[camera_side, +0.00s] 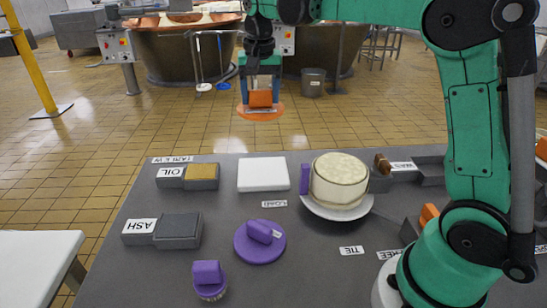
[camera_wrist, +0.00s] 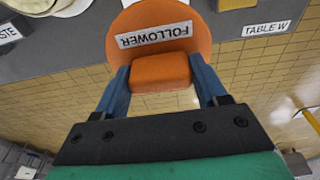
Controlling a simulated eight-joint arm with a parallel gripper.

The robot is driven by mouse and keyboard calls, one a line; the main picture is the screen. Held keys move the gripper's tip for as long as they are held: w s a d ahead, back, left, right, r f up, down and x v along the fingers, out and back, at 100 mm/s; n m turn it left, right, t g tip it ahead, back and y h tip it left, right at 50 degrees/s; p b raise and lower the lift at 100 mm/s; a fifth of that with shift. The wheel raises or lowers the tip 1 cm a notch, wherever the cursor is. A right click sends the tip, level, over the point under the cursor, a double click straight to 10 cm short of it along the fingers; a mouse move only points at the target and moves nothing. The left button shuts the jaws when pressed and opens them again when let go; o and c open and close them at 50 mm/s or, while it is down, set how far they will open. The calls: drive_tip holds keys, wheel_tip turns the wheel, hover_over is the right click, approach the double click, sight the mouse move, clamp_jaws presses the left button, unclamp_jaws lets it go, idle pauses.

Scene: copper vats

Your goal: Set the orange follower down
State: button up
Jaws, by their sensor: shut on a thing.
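The orange follower (camera_side: 262,111) is a round disc with a block handle on top. My gripper (camera_side: 261,88) is shut on the handle and holds the follower in the air, beyond the far edge of the grey table (camera_side: 320,250) in the side view. In the wrist view the follower (camera_wrist: 160,30) shows its FOLLOWER label, and its handle (camera_wrist: 160,72) sits between the blue fingers of my gripper (camera_wrist: 162,85). No surface is seen touching the underside of the disc.
On the table are a white slab (camera_side: 263,174), a pale cheese (camera_side: 339,181) on a white plate, a purple disc with handle (camera_side: 260,241), a purple brush (camera_side: 209,280), an OIL block (camera_side: 187,177) and an ASH block (camera_side: 163,231). Bare table lies around the LOAD label (camera_side: 273,204).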

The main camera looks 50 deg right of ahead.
wheel_tip(320, 180, down, 15)
drive_tip(key=shift+f, duration=0.1)
idle(0.3)
drive_tip(key=o, duration=1.3)
drive_tip(key=shift+f, duration=0.15)
drive_tip(key=shift+o, duration=0.2)
